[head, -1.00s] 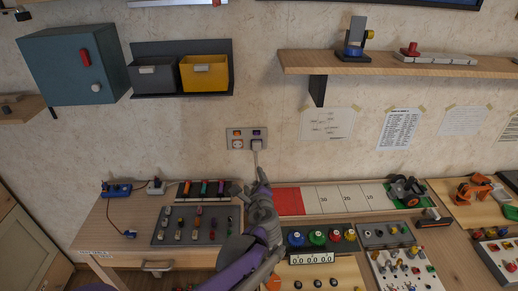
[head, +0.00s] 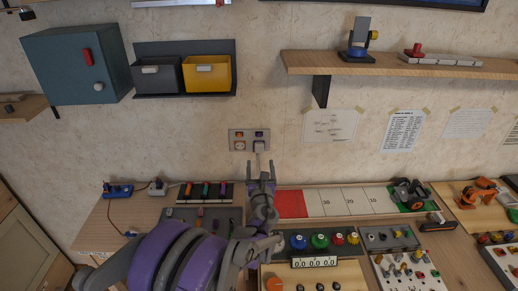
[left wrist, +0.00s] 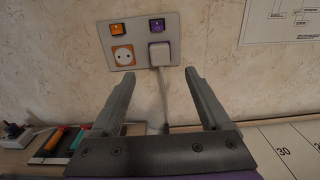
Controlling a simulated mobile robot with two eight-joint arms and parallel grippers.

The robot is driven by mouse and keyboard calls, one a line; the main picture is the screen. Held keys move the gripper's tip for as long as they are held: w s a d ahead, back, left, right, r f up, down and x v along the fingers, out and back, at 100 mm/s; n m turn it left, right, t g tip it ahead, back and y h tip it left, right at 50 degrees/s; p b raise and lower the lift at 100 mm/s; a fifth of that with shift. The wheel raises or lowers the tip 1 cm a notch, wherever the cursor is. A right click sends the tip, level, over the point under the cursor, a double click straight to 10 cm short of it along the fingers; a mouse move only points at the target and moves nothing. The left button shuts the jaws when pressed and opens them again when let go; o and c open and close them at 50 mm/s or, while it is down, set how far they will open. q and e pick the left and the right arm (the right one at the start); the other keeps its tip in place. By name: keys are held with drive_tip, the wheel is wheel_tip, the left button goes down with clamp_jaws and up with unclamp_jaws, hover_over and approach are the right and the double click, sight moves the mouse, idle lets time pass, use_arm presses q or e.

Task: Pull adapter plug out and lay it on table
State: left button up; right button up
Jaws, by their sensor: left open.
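The white adapter plug (left wrist: 160,54) sits in the right socket of the grey wall plate (left wrist: 122,64), under a purple switch; it also shows in the head view (head: 259,146). Its cable hangs down the wall. The left socket, with an orange rim, is empty and has an orange switch above it. My left gripper (head: 262,168) is open and empty, just below the plug and in front of the wall. In the left wrist view its two fingers (left wrist: 160,80) stand apart, with the plug above and between their tips. My right gripper is not in view.
The wooden table (head: 90,232) below holds a panel of colored pegs (head: 206,192), a red and white numbered strip (head: 345,201) and button boxes. Yellow and grey bins (head: 206,73) hang on the wall to the upper left. The wall around the plate is clear.

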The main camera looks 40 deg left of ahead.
sight(259, 149)
use_arm(q)
drive_tip(key=shift+p+x, duration=0.4)
drive_tip(key=shift+x, duration=4.05)
drive_tip(key=shift+c, duration=0.2)
clamp_jaws()
drive_tip(key=b+v, duration=0.1)
drive_tip(key=v, duration=0.5)
